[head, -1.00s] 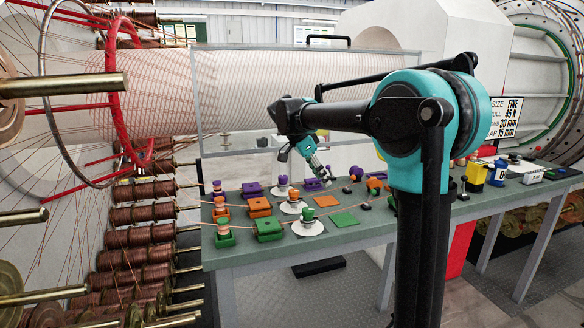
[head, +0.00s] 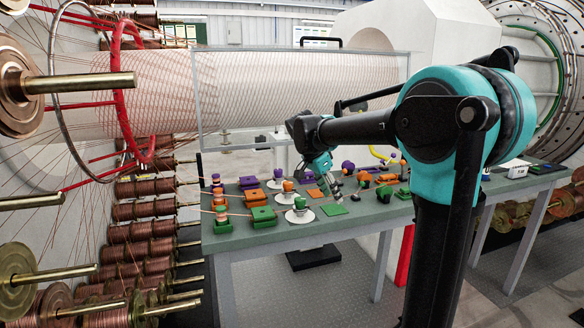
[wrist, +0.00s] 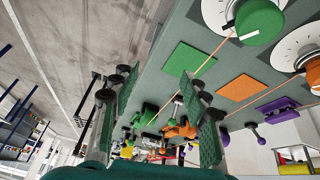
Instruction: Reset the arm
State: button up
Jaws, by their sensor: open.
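My gripper (head: 334,190) is open and tilted downward over the table, just right of the spools on white discs. In the wrist view its two fingers stand wide apart (wrist: 152,112), with nothing held between them. My arm reaches in from the right of the head view. A green spool (head: 300,202) sits on a white disc, with an orange spool (head: 288,186) and a purple one (head: 280,173) behind it. The green spool also shows in the wrist view (wrist: 262,20), near a flat green pad (wrist: 188,68) and an orange pad (wrist: 241,88).
The green-grey table (head: 290,233) carries green (head: 262,214), orange (head: 255,195) and purple (head: 248,182) blocks at left. Small green and orange parts (head: 384,193) lie right of the gripper. A clear guard (head: 300,70) stands behind. Copper bobbins (head: 140,230) line the left.

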jog(key=s+d+f+n+y, duration=0.1)
jog(key=s+d+f+n, duration=0.1)
jog(key=s+f, duration=0.5)
jog(key=s+d+f+n+t+y, duration=0.1)
jog(key=s+d+f+n+y, duration=0.1)
jog(key=s+f+n, duration=0.3)
jog(key=s+d+f+n+t+y, duration=0.1)
jog(key=s+d+f+n, duration=0.2)
jog(key=s+f, duration=0.7)
jog(key=shift+s+n, duration=0.6)
jog(key=shift+s, duration=0.5)
